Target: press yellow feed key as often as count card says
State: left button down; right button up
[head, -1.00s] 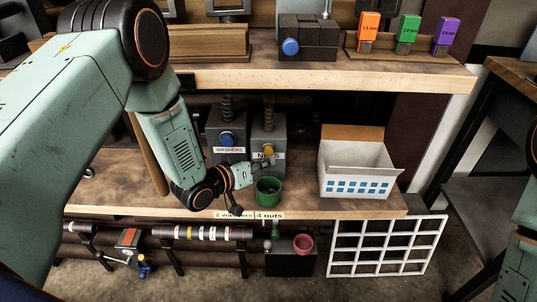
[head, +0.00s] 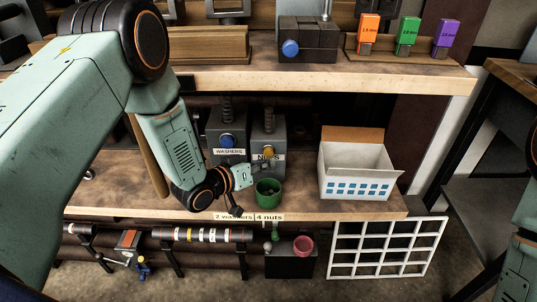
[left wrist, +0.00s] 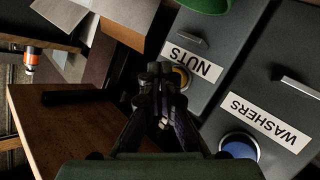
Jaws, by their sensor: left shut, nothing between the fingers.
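The yellow feed key (head: 268,152) is a round knob on the front of the grey nuts dispenser (head: 278,137). It also shows partly behind my fingers in the left wrist view (left wrist: 181,77). The count card (head: 248,216) on the shelf's front edge reads "2 washers" and "4 nuts". My left gripper (head: 262,167) is shut and empty, just in front of the nuts dispenser and a little below the key. It looks apart from the key, and its fingertips (left wrist: 161,72) partly cover the dispenser in the wrist view. My right gripper is out of view.
The washers dispenser (head: 224,120) with a blue key (head: 227,140) stands left of the nuts one. A green cup (head: 268,194) sits below my left gripper. A white open box (head: 354,176) stands to the right. The upper shelf (head: 330,77) runs above.

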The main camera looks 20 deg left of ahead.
pick_arm(q)
jog(key=shift+w, duration=0.1)
dwell(0.4)
jog(key=shift+w+a, duration=0.1)
jog(key=shift+w, duration=0.2)
jog(key=shift+w+a, duration=0.2)
jog(key=shift+w, duration=0.45)
dwell(1.1)
jog(key=shift+s, duration=0.15)
jog(key=shift+s+d+p, duration=0.3)
jog(key=shift+s, duration=0.6)
jog(key=shift+s+d+p, duration=0.25)
jog(key=shift+s+p, duration=0.1)
jog(key=shift+s, duration=0.45)
jog(key=shift+s+d+p, duration=0.2)
jog(key=shift+s+p, duration=0.1)
jog(key=shift+s, duration=0.5)
jog(key=shift+s+d+p, duration=0.25)
jog(key=shift+s+p, duration=0.1)
jog(key=shift+s, duration=0.45)
